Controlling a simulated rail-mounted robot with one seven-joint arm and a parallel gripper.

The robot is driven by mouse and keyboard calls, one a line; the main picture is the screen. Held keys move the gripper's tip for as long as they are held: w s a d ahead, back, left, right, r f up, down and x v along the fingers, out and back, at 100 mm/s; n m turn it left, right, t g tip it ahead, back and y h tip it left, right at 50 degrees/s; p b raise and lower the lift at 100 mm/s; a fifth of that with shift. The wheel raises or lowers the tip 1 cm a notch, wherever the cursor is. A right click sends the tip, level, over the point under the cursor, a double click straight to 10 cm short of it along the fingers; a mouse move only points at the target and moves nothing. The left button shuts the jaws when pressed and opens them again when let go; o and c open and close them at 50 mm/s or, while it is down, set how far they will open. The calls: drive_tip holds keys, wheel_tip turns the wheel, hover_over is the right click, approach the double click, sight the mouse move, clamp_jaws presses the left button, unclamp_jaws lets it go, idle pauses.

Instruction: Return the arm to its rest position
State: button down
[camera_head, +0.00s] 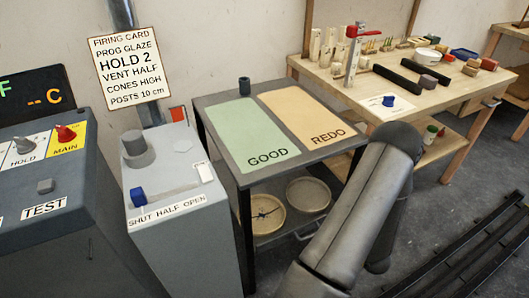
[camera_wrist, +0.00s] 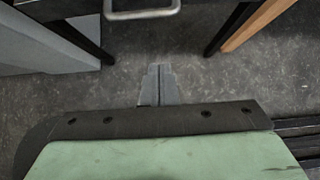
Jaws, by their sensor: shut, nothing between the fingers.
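My arm (camera_head: 350,215) rises from the bottom of the head view, bends at a rounded joint in front of the right edge of the dark table, and folds downward behind itself. My gripper (camera_wrist: 158,70) shows in the wrist view with its two grey fingers together and nothing between them. It is over bare grey floor (camera_wrist: 225,75). In the head view the fingers are hidden behind my arm.
The dark table (camera_head: 225,100) has a green GOOD area (camera_head: 245,130) and a tan REDO area (camera_head: 305,115), both empty. The grey SHUT HALF OPEN box (camera_head: 180,235) stands left. A wooden workbench (camera_head: 340,92) with small parts stands behind right. Black rails (camera_head: 465,245) lie on the floor.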

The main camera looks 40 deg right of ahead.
drive_tip(key=w+a+r+n+t+y+p, duration=0.1)
drive_tip(key=w+a+r+n+y, duration=0.25)
drive_tip(key=w+r, duration=0.25)
drive_tip(key=w+a+r+n+t+y+p, duration=0.1)
drive_tip(key=w+a+r+n+y, duration=0.1)
drive_tip(key=w+a+r+n, duration=0.4)
drive_tip(key=w+a+r+n+g+y+p, duration=0.4)
drive_tip(key=w+a+r+n, duration=0.3)
drive_tip(key=a+r+n, duration=0.35)
drive_tip(key=s+a+r+n+g+h+p, duration=0.2)
drive_tip(key=s+a+r+n+h, duration=0.1)
drive_tip(key=a+r+n, duration=0.7)
drive_tip(key=s+a+r+n+g+h+p, duration=0.3)
drive_tip(key=a+r+n, duration=0.6)
drive_tip(key=r, duration=0.3)
drive_tip(key=shift+s+a+r+n+h+p, duration=0.2)
drive_tip(key=shift+s+a+n+h+p, duration=0.2)
drive_tip(key=shift+s, duration=0.55)
